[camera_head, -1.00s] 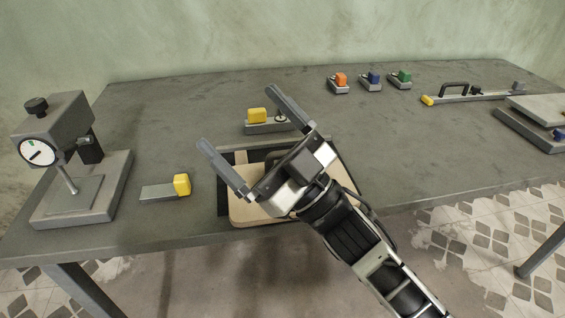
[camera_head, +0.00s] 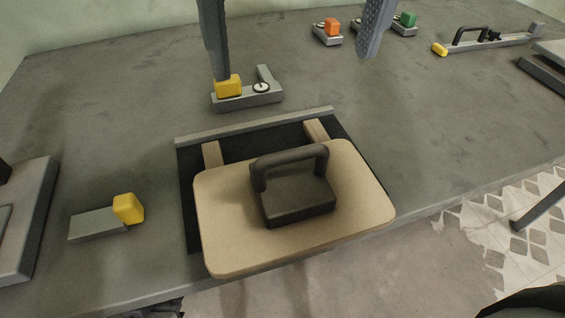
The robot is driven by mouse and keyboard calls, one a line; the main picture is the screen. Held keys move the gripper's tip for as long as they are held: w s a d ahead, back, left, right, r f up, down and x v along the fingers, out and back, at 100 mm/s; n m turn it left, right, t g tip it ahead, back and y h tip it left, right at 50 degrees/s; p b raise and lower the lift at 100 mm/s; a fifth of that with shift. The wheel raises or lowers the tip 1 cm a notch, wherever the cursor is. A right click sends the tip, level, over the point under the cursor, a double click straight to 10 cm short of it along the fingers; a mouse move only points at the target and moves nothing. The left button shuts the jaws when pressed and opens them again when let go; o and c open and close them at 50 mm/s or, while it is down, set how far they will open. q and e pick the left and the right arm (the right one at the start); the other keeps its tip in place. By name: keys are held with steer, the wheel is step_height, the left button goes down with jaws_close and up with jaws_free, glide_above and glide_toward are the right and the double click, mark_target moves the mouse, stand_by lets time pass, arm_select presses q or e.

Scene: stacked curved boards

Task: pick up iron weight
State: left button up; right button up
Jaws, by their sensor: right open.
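The iron weight (camera_head: 296,203) is a dark block with an arched handle on top. It stands upright on a beige rounded board (camera_head: 230,232) near the front edge of the table. Two light wooden pieces show from under the board's back edge, over a black mat (camera_head: 188,190). My right gripper (camera_head: 295,66) is open and empty. Its two grey fingers come in from the top of the picture, widely spread, and appear above and behind the weight, clear of it. My left gripper is not in view.
A grey clamp with a yellow block (camera_head: 228,86) sits behind the mat. Another yellow-tipped piece (camera_head: 128,208) lies to the left, near a grey stand base (camera_head: 30,215). Orange (camera_head: 331,27) and green (camera_head: 407,19) blocks and a handled bar (camera_head: 490,42) are at the back right.

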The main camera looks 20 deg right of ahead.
mark_target(292, 151)
steer(key=f, duration=0.3)
steer(key=w+f, duration=0.1)
steer(key=f, duration=0.6)
steer(key=shift+w+d, duration=0.2)
steer(key=shift+d, duration=0.1)
steer(key=shift+w+a+f, duration=0.1)
steer(key=shift+f, duration=1.3)
steer(key=shift+a+f, duration=0.1)
steer(key=shift+f, duration=1.25)
steer(key=shift+r, duration=0.15)
steer(key=c, duration=1.8)
